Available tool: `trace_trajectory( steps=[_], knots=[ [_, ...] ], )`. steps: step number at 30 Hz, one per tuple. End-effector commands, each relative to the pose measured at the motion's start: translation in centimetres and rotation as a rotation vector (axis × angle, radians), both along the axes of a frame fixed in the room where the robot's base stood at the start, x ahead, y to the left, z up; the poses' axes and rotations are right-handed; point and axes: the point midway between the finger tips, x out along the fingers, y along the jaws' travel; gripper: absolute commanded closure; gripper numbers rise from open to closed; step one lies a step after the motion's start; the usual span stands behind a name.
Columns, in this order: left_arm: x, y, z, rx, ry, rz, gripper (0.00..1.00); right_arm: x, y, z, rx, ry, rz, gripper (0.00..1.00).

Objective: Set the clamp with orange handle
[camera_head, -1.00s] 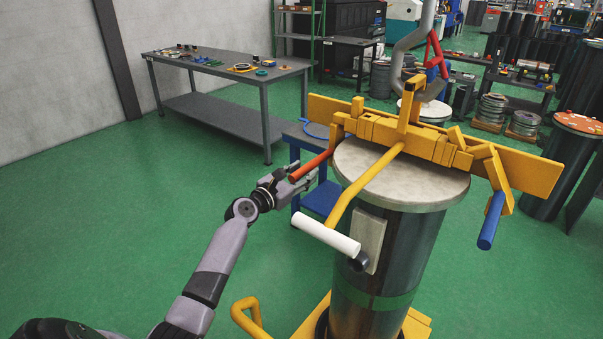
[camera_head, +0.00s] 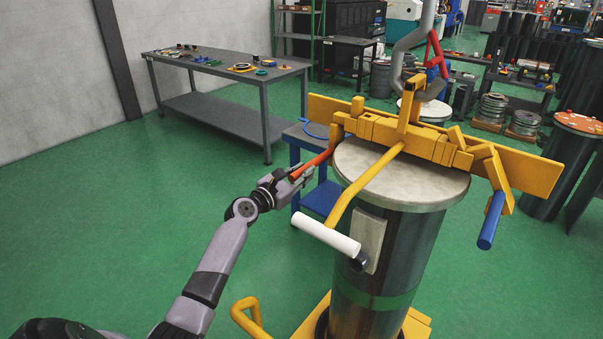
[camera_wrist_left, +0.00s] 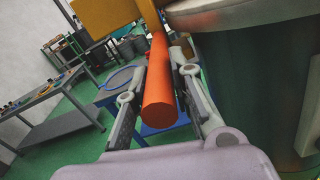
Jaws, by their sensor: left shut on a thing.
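The orange handle (camera_head: 316,162) sticks out from the left end of the yellow clamp (camera_head: 438,148), which lies across the top of a flanged cylinder (camera_head: 388,250). My left gripper (camera_head: 300,178) is at the free end of the orange handle and is shut on it. In the left wrist view the orange handle (camera_wrist_left: 160,95) runs lengthwise between the two fingers, with its round end facing the camera. A blue handle (camera_head: 490,222) hangs from the clamp's right end. My right gripper does not show.
A yellow bar with a white grip (camera_head: 325,236) juts toward me, right of my left arm. A grey hook (camera_head: 408,55) with a red latch hangs above the clamp. A blue cart (camera_head: 312,170) stands behind the gripper, and a grey workbench (camera_head: 225,75) at back left. Green floor on the left is clear.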

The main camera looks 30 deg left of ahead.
Motion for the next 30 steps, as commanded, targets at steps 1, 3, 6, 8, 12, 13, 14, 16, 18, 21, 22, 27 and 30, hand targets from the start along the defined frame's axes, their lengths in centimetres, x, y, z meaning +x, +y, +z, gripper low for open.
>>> trace_trajectory(
  steps=[1,3,6,8,12,13,14,16,18,21,22,27,30],
  knots=[
    [0.0,0.0,0.0,0.000,0.000,0.000,1.00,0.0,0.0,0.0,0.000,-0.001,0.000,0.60],
    [0.0,0.0,0.0,0.000,0.001,0.000,1.00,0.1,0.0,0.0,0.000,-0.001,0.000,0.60],
    [0.0,0.0,0.0,0.000,0.001,0.000,1.00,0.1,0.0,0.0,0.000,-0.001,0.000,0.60],
    [0.0,0.0,0.0,0.001,0.001,-0.001,1.00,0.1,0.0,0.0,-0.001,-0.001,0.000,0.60],
    [0.0,0.2,0.1,0.019,-0.001,0.000,1.00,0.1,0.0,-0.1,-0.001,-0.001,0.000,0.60],
    [0.0,0.3,0.1,0.026,-0.002,0.000,1.00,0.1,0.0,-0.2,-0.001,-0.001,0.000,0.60],
    [0.0,0.4,0.2,0.035,-0.003,0.000,1.00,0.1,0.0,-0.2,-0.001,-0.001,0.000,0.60],
    [0.1,0.7,0.3,0.065,-0.005,0.001,1.00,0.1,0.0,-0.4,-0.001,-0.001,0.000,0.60],
    [0.1,1.1,0.6,0.104,-0.009,0.001,1.00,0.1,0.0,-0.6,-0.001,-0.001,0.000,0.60],
    [0.1,1.8,1.1,0.170,-0.014,0.001,1.00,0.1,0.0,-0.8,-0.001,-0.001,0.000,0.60],
    [0.2,2.0,1.2,0.193,-0.016,0.002,1.00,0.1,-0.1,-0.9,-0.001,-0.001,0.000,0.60],
    [0.3,3.1,2.4,0.326,-0.027,0.002,1.00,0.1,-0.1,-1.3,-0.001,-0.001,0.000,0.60],
    [0.3,3.7,3.1,0.401,-0.033,0.003,1.00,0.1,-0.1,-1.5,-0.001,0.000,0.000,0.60]
  ],
)
